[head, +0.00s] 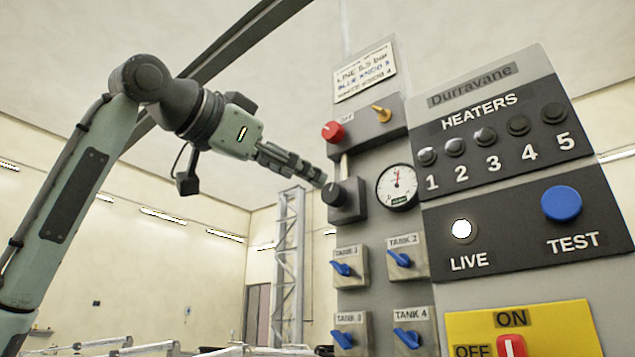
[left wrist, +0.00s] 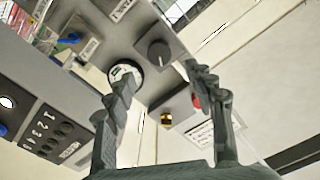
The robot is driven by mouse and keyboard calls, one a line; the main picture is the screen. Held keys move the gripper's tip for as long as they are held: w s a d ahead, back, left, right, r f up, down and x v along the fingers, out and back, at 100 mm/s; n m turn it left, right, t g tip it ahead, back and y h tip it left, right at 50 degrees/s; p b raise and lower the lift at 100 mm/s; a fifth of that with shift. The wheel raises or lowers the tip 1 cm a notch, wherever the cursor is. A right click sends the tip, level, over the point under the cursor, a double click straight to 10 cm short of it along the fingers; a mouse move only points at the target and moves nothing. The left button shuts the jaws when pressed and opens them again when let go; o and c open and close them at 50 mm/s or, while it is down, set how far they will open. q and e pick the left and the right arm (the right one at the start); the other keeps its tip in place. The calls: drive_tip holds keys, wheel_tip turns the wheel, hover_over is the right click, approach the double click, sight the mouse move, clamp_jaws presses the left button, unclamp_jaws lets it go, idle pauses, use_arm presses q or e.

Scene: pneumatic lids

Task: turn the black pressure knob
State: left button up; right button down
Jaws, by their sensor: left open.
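The black pressure knob (head: 332,194) sits on a dark box on the grey panel, left of the round gauge (head: 397,186). In the left wrist view the knob (left wrist: 158,52) shows its round face with a pale mark, just beyond the fingertips and between them in the picture. My left gripper (head: 318,177) comes in from the left, its fingertips close by the knob's upper left side. My left gripper (left wrist: 157,75) is open and empty in the left wrist view. I cannot tell whether a finger touches the knob. My right gripper is not in view.
Below are several blue tank valves (head: 342,268). To the right are a heater panel (head: 500,130) and a blue TEST button (head: 562,204). Left of the panel is open room.

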use_arm(q)
drive_tip(key=v, duration=0.3)
drive_tip(key=shift+s+a, duration=0.15)
drive_tip(key=shift+s, duration=0.05)
idle(0.5)
